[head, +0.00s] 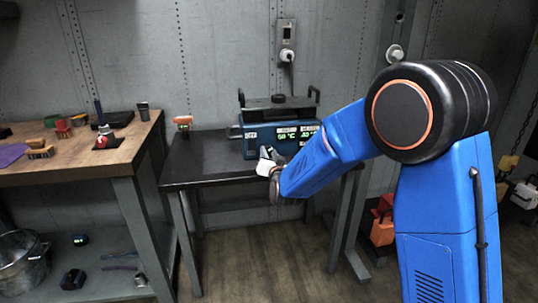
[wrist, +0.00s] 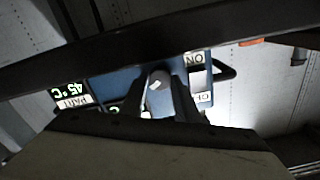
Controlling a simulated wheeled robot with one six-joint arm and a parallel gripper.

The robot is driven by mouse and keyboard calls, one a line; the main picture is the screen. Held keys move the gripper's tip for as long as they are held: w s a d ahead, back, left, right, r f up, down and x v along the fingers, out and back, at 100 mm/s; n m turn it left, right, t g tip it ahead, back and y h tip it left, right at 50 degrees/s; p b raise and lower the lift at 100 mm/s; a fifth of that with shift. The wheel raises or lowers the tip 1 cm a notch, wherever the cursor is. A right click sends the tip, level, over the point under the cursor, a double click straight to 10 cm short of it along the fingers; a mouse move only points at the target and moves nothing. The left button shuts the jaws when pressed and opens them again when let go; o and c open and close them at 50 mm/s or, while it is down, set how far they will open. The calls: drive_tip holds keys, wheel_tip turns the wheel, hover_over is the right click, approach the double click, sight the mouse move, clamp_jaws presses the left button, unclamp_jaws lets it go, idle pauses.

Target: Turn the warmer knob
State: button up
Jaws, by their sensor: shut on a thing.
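The warmer (head: 236,132) is a blue box with a dark lid, two handles and lit green displays, standing on a dark bench. My gripper (head: 268,158) is at the lower left of its front panel. In the wrist view, upside down, the grey knob (wrist: 158,86) with a light mark sits between my dark fingers (wrist: 160,98), which are shut on it. In the head view my gripper hides the knob.
A wooden-topped bench (head: 60,170) with tools and brushes stands at the left. A wall socket with a plug (head: 287,55) is above the warmer.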

drive_tip(key=n, duration=0.6)
drive_tip(key=shift+f+n, duration=0.2)
drive_tip(key=shift+n, duration=0.1)
drive_tip(key=n, duration=0.5)
drive_tip(key=shift+n, duration=0.4)
drive_tip(key=o, duration=1)
drive_tip(key=shift+r, duration=0.1)
drive_tip(key=shift+o, duration=0.2)
drive_tip(key=shift+s, duration=0.1)
drive_tip(key=v, duration=1.7)
drive_tip(key=shift+s+d+r, duration=0.1)
drive_tip(key=shift+s, duration=0.05)
